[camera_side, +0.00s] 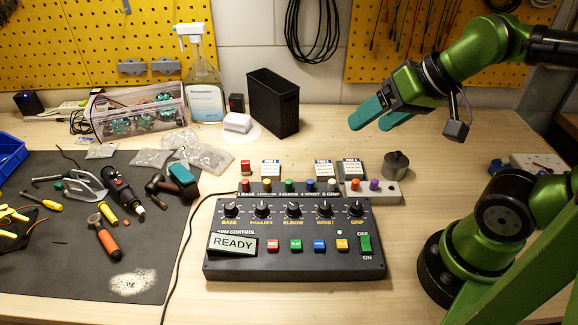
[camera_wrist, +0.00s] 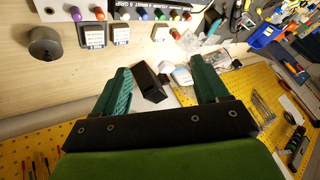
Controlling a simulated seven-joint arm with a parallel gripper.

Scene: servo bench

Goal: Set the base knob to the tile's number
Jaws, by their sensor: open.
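The black control box (camera_side: 295,262) stands on the bench in the side view. Its base knob (camera_side: 231,210) is leftmost in a row of several black knobs; its exact setting is too small to read. White tiles with dark print stand behind the box: a left tile (camera_side: 270,170), a middle tile (camera_side: 323,170) and a right tile (camera_side: 351,168). Their numbers are not legible. Tiles also show in the wrist view (camera_wrist: 91,36). My gripper (camera_side: 369,122) is open and empty, above the bench, behind and right of the box, well away from the base knob. Its parted teal fingers show in the wrist view (camera_wrist: 161,72).
Coloured pegs stand in a strip (camera_side: 300,187) just behind the knobs. A READY plate (camera_side: 232,243) lies at the box's front left. A grey cylinder (camera_side: 396,164) stands at right, a black bin (camera_side: 273,103) behind. Tools lie on the dark mat (camera_side: 65,265) at left.

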